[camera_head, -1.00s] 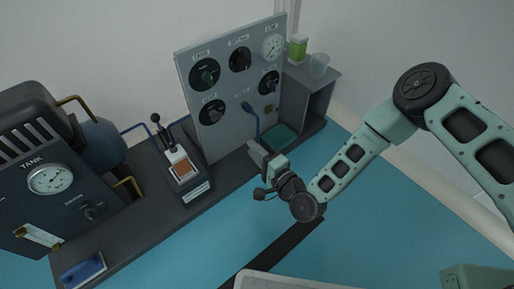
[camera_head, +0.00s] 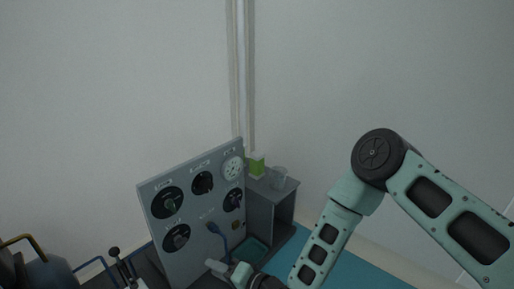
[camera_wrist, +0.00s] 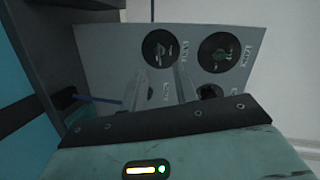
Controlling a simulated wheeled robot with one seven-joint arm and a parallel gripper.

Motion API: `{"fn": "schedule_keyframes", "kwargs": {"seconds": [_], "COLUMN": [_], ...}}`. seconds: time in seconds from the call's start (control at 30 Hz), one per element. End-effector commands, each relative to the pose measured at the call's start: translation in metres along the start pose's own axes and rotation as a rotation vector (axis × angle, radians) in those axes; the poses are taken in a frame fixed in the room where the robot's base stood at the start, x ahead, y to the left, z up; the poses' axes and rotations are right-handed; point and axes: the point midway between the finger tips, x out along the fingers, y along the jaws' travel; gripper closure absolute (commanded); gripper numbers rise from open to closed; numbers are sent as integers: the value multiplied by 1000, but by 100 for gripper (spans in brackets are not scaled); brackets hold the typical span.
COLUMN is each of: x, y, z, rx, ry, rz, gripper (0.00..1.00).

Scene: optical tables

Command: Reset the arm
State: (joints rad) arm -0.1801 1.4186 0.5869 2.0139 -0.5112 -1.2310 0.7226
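My arm reaches in from the right in the head view. My gripper (camera_head: 222,268) is at the bottom edge of that view, in front of the lower part of the grey control panel (camera_head: 153,181). In the wrist view my gripper (camera_wrist: 160,82) shows two pale fingers standing apart with a gap and nothing visible between them. The panel's dials (camera_wrist: 160,48) lie beyond the fingers. The gripper's lower wrist is cut off by the frame in the head view.
A dark shelf (camera_head: 284,206) right of the panel bears a green-filled container (camera_head: 257,165) and a clear cup (camera_head: 279,178). A blue plug and cable (camera_head: 214,229) hang at the panel front. Tank equipment (camera_head: 45,272) is at lower left.

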Motion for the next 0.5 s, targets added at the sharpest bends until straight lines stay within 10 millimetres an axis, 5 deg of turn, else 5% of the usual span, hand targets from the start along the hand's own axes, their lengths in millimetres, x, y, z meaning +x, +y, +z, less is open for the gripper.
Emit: {"fn": "schedule_keyframes", "kwargs": {"seconds": [0.03, 0.27, 0.5], "x": [-2, -30, -90], "y": [-19, -64, -111], "z": [-4, -11, -22], "rx": [-74, -360, -602], "ry": [-48, -247, -425], "rz": [41, 269, 511], "gripper": [71, 71, 71]}}
